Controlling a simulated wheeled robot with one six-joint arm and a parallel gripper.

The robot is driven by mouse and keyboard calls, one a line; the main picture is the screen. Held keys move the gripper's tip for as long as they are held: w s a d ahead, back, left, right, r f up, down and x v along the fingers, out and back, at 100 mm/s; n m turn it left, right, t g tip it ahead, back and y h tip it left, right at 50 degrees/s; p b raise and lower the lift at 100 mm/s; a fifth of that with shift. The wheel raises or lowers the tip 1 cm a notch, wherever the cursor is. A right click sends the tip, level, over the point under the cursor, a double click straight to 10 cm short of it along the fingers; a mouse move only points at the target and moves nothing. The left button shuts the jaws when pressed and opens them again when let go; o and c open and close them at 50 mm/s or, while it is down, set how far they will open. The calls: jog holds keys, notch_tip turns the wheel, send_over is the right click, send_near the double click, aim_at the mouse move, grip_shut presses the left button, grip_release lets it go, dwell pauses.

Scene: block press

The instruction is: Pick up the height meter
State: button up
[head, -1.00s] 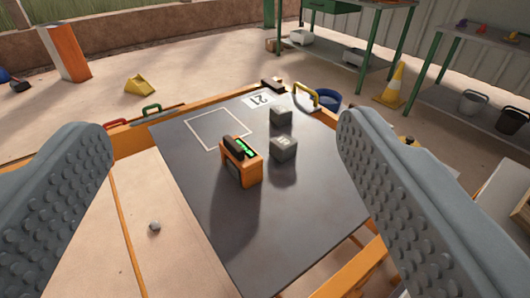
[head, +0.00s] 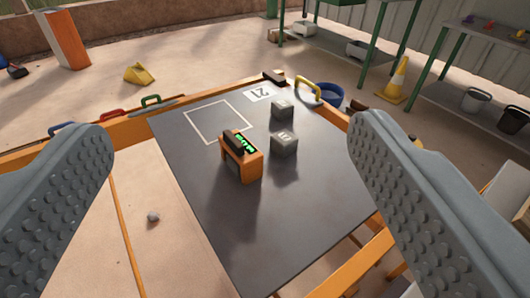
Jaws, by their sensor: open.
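The height meter (head: 243,165) looks to be the orange box with a black top part and a lit green display. It stands on the dark tabletop (head: 290,225), near the middle of the view. My gripper (head: 232,190) is open, with one grey studded finger at the left and one at the right. The orange box lies beyond the fingers and between them in the picture, touching neither. Its far side is hidden.
Two grey blocks, one nearer (head: 284,145) and one farther (head: 282,109), stand just right of the orange box. A white square outline (head: 217,122) and a number card (head: 259,94) lie behind. The near tabletop is clear.

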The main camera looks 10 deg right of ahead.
jog(key=w+d+f+n+g, duration=0.1)
jog(key=w+f+g, duration=0.2)
jog(key=w, duration=0.6)
jog(key=w+f+n+g, duration=0.2)
jog(key=w+g, duration=0.1)
jog(key=w, duration=0.7)
jog(key=n+g+y, duration=0.2)
jog(key=n+g, duration=0.1)
jog(key=g, duration=0.4)
send_near(238, 139)
jog(key=x, duration=0.5)
jog(key=w+x, duration=0.1)
jog(key=x, duration=0.1)
jog(key=shift+w+d+f, duration=0.15)
jog(key=shift+d+f, duration=0.05)
jog(key=x, duration=0.5)
jog(key=shift+w+a, duration=0.1)
jog(key=shift+r, duration=0.1)
